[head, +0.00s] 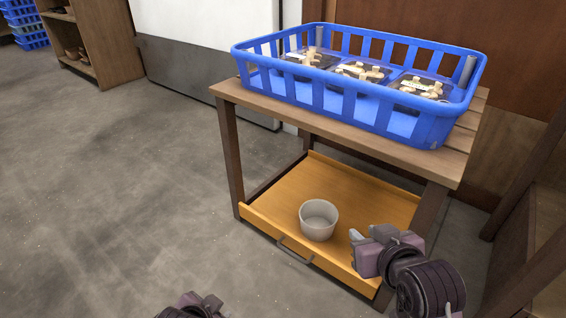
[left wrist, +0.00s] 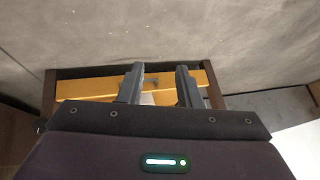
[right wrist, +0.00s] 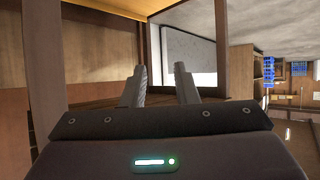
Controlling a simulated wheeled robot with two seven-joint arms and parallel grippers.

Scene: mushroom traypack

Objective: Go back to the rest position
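My right gripper (head: 360,240) is in front of the table's right side in the head view, near the orange lower shelf. Its two fingers stand apart with nothing between them in the right wrist view (right wrist: 161,82). My left gripper shows only in part at the bottom edge of the head view (head: 192,304). In the left wrist view its fingers (left wrist: 158,82) are apart and hold nothing. A blue crate (head: 355,116) sits on the wooden table, with several dark trays of mushrooms (head: 363,72) inside. Neither gripper touches the crate.
The wooden table (head: 232,92) has an orange lower shelf (head: 275,207) carrying a grey-white pot (head: 318,232). A wooden frame (head: 535,215) stands at the right. A shelf unit (head: 108,35) is at the back left. The grey floor on the left is clear.

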